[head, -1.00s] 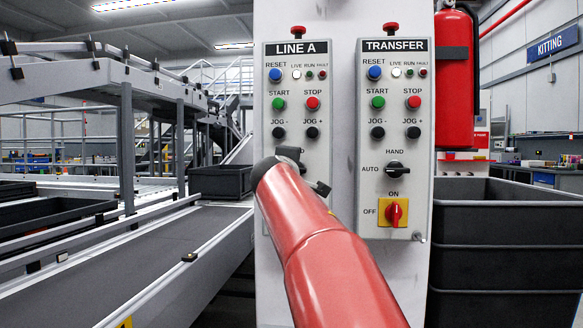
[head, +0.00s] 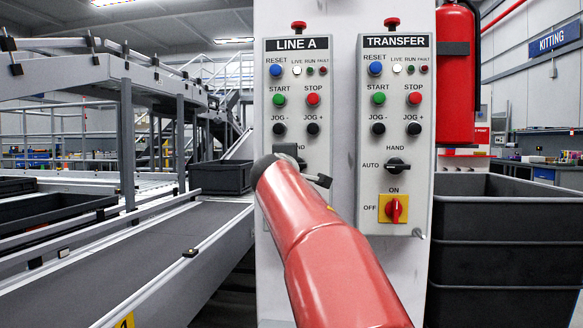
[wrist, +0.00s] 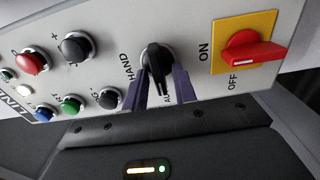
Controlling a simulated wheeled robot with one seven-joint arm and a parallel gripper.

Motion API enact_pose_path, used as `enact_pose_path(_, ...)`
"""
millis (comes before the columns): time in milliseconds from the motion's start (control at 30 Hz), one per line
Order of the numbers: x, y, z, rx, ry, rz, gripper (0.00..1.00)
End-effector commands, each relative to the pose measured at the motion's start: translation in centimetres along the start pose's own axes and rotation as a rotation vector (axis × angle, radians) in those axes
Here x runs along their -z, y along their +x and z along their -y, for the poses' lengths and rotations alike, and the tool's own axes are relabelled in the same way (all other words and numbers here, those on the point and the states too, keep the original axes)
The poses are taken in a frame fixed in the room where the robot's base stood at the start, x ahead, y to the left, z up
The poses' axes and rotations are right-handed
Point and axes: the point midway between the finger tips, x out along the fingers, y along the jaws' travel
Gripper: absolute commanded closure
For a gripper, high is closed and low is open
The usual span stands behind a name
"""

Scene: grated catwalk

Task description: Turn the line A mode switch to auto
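The line A panel (head: 270,108) stands left of the transfer panel on a white post. Its mode switch is hidden behind my arm in the head view. In the wrist view the black mode switch (wrist: 153,58) shows, with HAND to its left and AUTO below. Its handle runs roughly down the picture, its lower end beside the partly covered AUTO lettering. My gripper (wrist: 162,80) is open, with one dark finger on each side of the handle. A gap shows between the handle and the right finger; I cannot tell whether the left finger touches. My gripper is mostly hidden in the head view.
The transfer panel (head: 366,150) has a similar switch (head: 397,165) and a red rotary switch (head: 395,209). The line A red switch (wrist: 245,50) is close to my gripper. Dark crates (head: 500,245) stand right, a conveyor (head: 150,255) left.

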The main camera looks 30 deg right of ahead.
Motion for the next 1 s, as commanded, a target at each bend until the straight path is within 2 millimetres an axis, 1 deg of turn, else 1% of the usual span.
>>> enact_pose_path(267,-0.1,0.0,0.0,0.000,0.001,0.001,0.67)
enact_pose_path(367,0.0,-0.5,0.0,-0.001,0.002,0.000,0.67)
enact_pose_path(467,0.0,-1.7,0.1,-0.003,0.003,-0.002,0.67)
enact_pose_path(600,0.0,-4.2,0.2,-0.003,0.002,-0.002,0.67)
enact_pose_path(733,0.0,-6.3,0.1,-0.002,0.003,-0.002,0.67)
enact_pose_path(867,0.0,-7.5,0.0,-0.002,0.002,0.000,0.67)
enact_pose_path(1000,0.0,-7.8,0.0,0.000,0.000,0.000,0.67)
